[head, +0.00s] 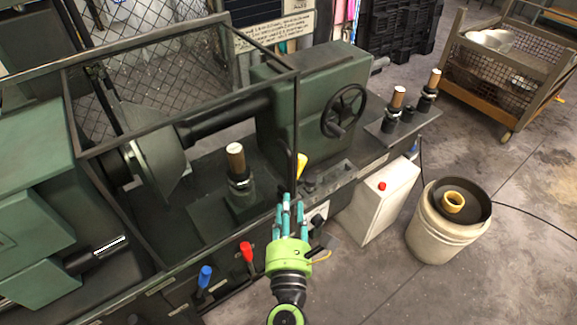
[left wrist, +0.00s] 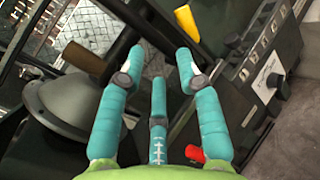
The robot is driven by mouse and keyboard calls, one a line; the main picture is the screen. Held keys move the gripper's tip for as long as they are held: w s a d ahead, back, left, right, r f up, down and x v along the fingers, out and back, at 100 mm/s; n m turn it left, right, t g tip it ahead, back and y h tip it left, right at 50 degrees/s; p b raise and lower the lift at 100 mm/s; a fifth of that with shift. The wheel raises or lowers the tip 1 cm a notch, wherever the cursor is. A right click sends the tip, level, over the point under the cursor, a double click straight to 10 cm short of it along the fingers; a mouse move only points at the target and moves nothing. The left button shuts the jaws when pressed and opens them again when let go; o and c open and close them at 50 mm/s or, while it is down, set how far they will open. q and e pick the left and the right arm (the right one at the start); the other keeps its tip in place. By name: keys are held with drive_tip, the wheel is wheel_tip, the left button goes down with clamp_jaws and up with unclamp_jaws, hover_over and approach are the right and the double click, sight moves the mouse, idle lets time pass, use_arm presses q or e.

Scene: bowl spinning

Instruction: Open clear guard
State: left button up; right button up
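The clear guard (head: 296,120) is a dark frame with see-through panels over the lathe's spindle, and it looks closed. A yellow handle (head: 301,165) is at the lower right of its front post. In the left wrist view the handle (left wrist: 187,22) is just beyond my fingertips, with a dark bar of the frame (left wrist: 145,22) beside it. My left gripper (head: 287,205) points up toward the post from below the handle. Its three teal fingers are spread and empty in the left wrist view (left wrist: 159,62). I cannot tell if a fingertip touches the frame. My right gripper is not in view.
The green lathe (head: 275,110) has a handwheel (head: 344,111). Red (head: 246,251) and blue (head: 205,276) levers stand left of my gripper. A white box with a red button (head: 370,205) and a bucket (head: 445,225) stand right. Floor is free in front of them.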

sight(287, 177)
use_arm(q)
drive_tip(key=w+r+n, duration=0.1)
drive_tip(key=w, duration=0.1)
drive_tip(key=w+r+n, duration=0.1)
drive_tip(key=w+n, duration=0.1)
drive_tip(key=w+r+n, duration=0.1)
drive_tip(key=w+r, duration=0.1)
drive_tip(key=shift+w+a+r+n+y, duration=0.1)
drive_tip(key=shift+w+n+y, duration=0.1)
drive_tip(key=shift+n+y, duration=0.1)
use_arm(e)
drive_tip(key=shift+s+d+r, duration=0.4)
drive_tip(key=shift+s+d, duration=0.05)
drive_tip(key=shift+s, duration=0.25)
use_arm(q)
clamp_jaws()
